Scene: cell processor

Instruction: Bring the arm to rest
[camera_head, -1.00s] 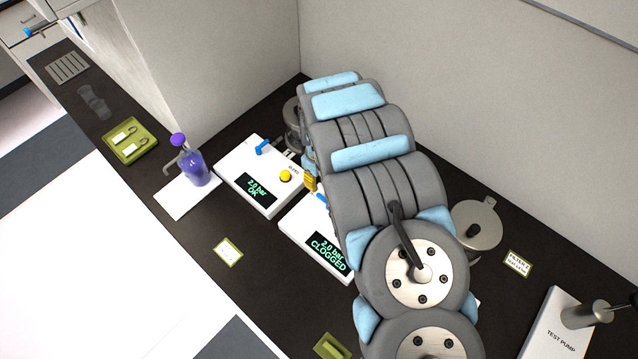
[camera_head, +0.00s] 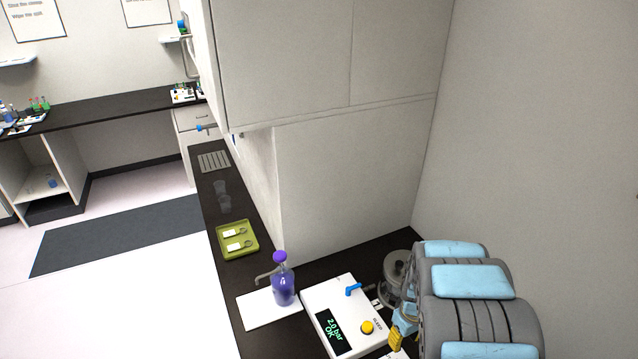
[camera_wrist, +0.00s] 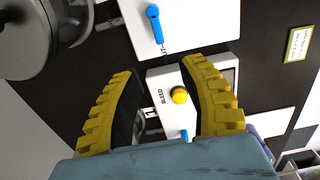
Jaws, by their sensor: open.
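My gripper (camera_wrist: 160,105) is open and empty in the wrist view, its two yellow ribbed fingers apart. A white unit with a yellow BLEED button (camera_wrist: 180,96) and a blue lever shows between and beyond the fingers. In the head view my gripper (camera_head: 398,338) is a small patch of yellow, mostly hidden by my arm at the lower right. It is just right of the white unit (camera_head: 335,292), whose display reads "2.0 bar OK". I cannot tell whether the fingers touch anything.
A purple-capped bottle (camera_head: 283,283) stands on a white pad left of the unit. A green tray (camera_head: 222,250) with tagged items lies farther back. A tall cabinet (camera_head: 340,190) rises behind. In the wrist view, a second unit's blue lever (camera_wrist: 155,24) and a metal vessel (camera_wrist: 40,35) are close.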

